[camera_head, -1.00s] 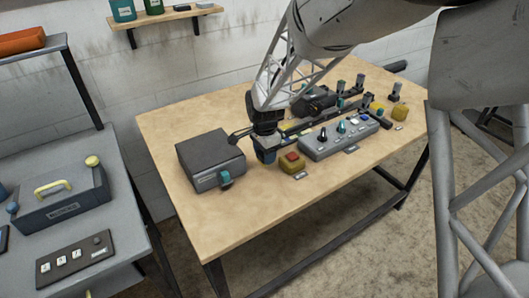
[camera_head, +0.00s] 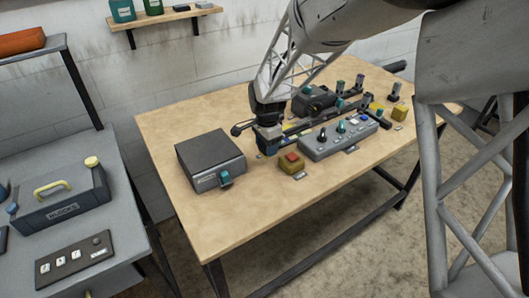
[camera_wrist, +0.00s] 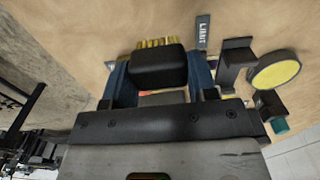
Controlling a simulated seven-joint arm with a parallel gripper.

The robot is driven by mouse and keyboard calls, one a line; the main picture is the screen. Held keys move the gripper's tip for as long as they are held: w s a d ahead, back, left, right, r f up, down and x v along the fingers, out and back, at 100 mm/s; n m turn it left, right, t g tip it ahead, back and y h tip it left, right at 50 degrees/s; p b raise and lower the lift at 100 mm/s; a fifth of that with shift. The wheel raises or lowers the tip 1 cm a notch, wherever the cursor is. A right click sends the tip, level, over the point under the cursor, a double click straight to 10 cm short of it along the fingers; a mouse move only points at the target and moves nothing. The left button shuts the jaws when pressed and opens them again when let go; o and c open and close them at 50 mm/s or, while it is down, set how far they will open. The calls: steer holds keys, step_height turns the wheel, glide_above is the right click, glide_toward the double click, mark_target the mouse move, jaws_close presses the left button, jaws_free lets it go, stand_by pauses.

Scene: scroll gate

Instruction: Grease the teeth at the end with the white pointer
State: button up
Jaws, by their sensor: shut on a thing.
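My gripper (camera_head: 268,143) is low over the table, at the left end of a long dark rail (camera_head: 316,122) behind the grey control panel. In the wrist view its two blue fingers (camera_wrist: 159,78) are shut on a black block-shaped brush (camera_wrist: 158,66) with golden bristles at its far edge. The brush is hidden behind the fingers in the head view. The rail's teeth are too small to make out. I cannot pick out a white pointer. A tag reading LIMIT (camera_wrist: 202,33) lies just right of the bristles in the wrist view.
A round yellow-faced disc (camera_wrist: 276,71) and dark brackets stand close right of the gripper in the wrist view. The table front is clear.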

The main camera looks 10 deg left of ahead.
steer(key=w+d+r, duration=0.2)
steer(key=w+r, duration=0.1)
steer(key=w, duration=0.7)
steer(key=w+d+r, duration=0.2)
steer(key=w+d, duration=0.1)
steer(key=w, duration=0.8)
steer(key=shift+r, duration=0.4)
steer(key=shift+s+f, duration=0.1)
